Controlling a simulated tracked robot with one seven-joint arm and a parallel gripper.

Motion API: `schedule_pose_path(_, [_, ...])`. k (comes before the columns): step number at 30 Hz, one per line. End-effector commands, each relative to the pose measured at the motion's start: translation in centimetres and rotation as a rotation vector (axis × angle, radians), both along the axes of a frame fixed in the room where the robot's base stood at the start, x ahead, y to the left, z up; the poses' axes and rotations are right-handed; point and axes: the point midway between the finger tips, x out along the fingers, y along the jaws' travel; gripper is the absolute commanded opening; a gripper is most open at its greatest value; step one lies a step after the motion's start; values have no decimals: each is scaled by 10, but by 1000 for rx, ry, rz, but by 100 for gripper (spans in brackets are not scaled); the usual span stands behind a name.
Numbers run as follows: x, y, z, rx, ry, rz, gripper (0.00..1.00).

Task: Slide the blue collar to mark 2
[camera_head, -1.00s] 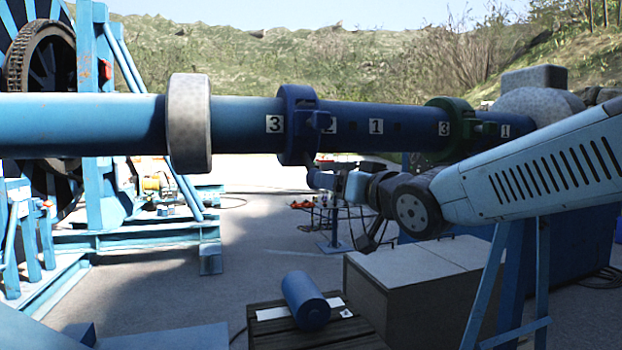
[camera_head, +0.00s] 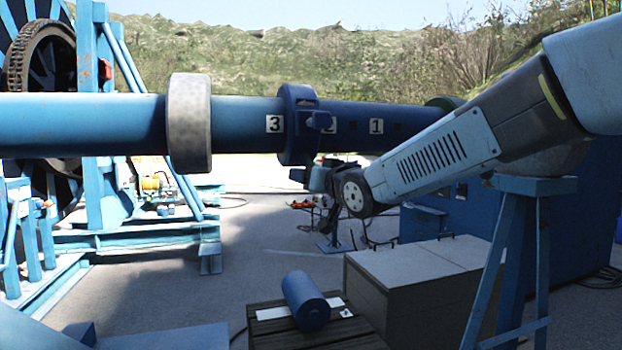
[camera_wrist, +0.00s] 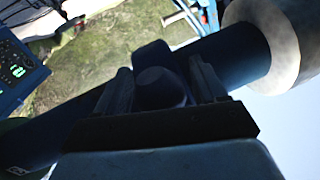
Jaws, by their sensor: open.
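The blue collar (camera_head: 297,130) sits around the blue pipe, just right of the mark 3 plate (camera_head: 274,124). A small knob (camera_head: 319,120) on its right side partly covers the mark 2 plate (camera_head: 332,125). The mark 1 plate (camera_head: 376,126) lies further right. My gripper (camera_head: 304,174) is just below the collar in the head view. In the wrist view my gripper (camera_wrist: 162,85) is open, with a dark round-ended piece (camera_wrist: 160,88), seemingly the collar's knob, between its fingers. Contact cannot be told.
A thick grey ring (camera_head: 188,125) surrounds the pipe to the left. A green collar (camera_head: 446,102) on the right is mostly hidden by my arm. Below are a crate with a blue cylinder (camera_head: 306,300), a grey box (camera_head: 420,264) and a blue trestle (camera_head: 533,184).

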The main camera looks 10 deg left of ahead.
Motion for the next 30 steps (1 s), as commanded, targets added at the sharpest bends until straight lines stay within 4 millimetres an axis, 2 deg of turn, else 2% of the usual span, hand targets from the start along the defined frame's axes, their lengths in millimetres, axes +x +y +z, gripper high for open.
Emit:
schedule_pose_path(8, [0, 0, 0, 0, 0, 0, 70])
schedule_pose_path(30, [1, 0, 0, 0, 0, -1, 0])
